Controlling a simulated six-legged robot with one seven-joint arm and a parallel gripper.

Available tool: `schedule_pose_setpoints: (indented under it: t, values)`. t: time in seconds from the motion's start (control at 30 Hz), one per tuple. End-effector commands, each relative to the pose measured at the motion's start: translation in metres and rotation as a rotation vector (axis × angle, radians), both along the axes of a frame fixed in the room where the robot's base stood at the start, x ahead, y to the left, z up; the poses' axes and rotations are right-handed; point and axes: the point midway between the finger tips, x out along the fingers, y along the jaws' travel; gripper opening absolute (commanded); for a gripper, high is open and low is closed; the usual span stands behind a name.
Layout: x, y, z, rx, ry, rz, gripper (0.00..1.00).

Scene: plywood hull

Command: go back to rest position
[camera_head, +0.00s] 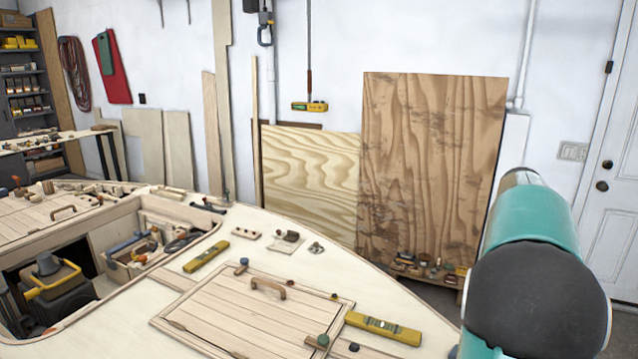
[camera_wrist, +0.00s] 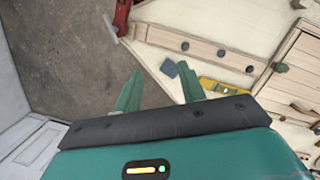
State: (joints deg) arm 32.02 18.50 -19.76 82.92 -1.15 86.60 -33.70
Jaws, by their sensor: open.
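My gripper (camera_wrist: 160,90) shows in the wrist view with two green fingers spread apart. It is open, with nothing between the fingers. The fingertips point over the edge of the plywood hull, with grey floor to their left. A small dark blue-grey block (camera_wrist: 169,68) lies on the hull just beyond the fingers. In the head view, my teal and black arm fills the lower right and my gripper is not visible.
The plywood hull deck (camera_head: 290,225) carries a hatch panel (camera_head: 250,310), a yellow level (camera_head: 383,328) and another yellow level (camera_head: 206,256). An open hatch at left holds tools. Plywood sheets (camera_head: 430,165) lean on the wall. A white door (camera_head: 610,200) stands at right. Bare floor (camera_wrist: 70,60) lies beside the hull.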

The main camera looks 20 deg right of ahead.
Motion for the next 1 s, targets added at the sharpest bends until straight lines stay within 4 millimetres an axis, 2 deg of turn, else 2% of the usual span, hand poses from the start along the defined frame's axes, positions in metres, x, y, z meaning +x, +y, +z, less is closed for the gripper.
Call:
schedule_pose_setpoints:
  t: [0.03, 0.27, 0.47, 0.6, 0.8, 0.9, 1.0]
  values:
    - [0.006, 0.025, 0.008, -0.010, -0.039, 0.020, 0.40]
    - [0.021, 0.133, 0.025, -0.047, -0.203, 0.092, 0.40]
    - [0.012, 0.227, 0.028, -0.064, -0.340, 0.159, 0.40]
    - [-0.005, 0.289, 0.022, -0.070, -0.434, 0.206, 0.40]
    - [-0.041, 0.361, 0.002, -0.069, -0.565, 0.267, 0.40]
    - [-0.057, 0.385, -0.009, -0.066, -0.617, 0.288, 0.40]
    - [-0.068, 0.399, -0.018, -0.064, -0.650, 0.300, 0.40]
